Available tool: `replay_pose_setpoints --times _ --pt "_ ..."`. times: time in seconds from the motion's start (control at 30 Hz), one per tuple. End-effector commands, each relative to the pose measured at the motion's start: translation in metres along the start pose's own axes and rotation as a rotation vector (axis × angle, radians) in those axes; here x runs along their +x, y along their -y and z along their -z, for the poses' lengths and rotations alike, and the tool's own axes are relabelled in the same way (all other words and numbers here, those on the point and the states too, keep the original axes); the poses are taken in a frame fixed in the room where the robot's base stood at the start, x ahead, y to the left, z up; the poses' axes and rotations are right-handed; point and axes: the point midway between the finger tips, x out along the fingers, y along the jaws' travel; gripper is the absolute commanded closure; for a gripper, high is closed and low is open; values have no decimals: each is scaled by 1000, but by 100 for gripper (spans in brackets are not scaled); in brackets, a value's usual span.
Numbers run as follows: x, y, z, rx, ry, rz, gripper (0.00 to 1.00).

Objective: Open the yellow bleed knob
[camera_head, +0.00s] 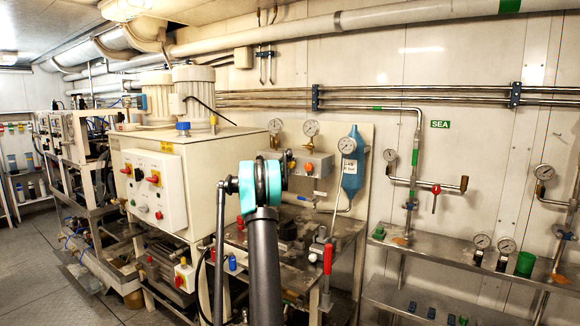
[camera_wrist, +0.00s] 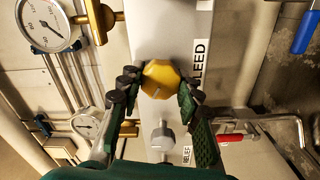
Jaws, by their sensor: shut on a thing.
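The yellow bleed knob (camera_wrist: 160,79) is faceted and sits on a pale panel in the wrist view, beside a label reading "BLEED" (camera_wrist: 199,55). My gripper (camera_wrist: 157,88) has its two dark green fingers on either side of the knob, shut on it.
A grey knob (camera_wrist: 162,137) sits just below the yellow one in the wrist view. A pressure gauge (camera_wrist: 52,24) with a brass fitting is at upper left, and a blue handle (camera_wrist: 307,30) is at upper right. A red-handled valve (camera_wrist: 236,138) is at lower right.

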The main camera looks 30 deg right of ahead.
Motion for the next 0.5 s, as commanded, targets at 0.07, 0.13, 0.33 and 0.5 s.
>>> replay_pose_setpoints --times 0.07,0.13,0.33,0.5 --pt "0 1 0 -68 -1 1 95" --pt "-1 1 0 -132 -1 1 95" --pt "-1 2 0 -293 -1 1 95" --pt "-1 2 0 -398 -1 1 95"
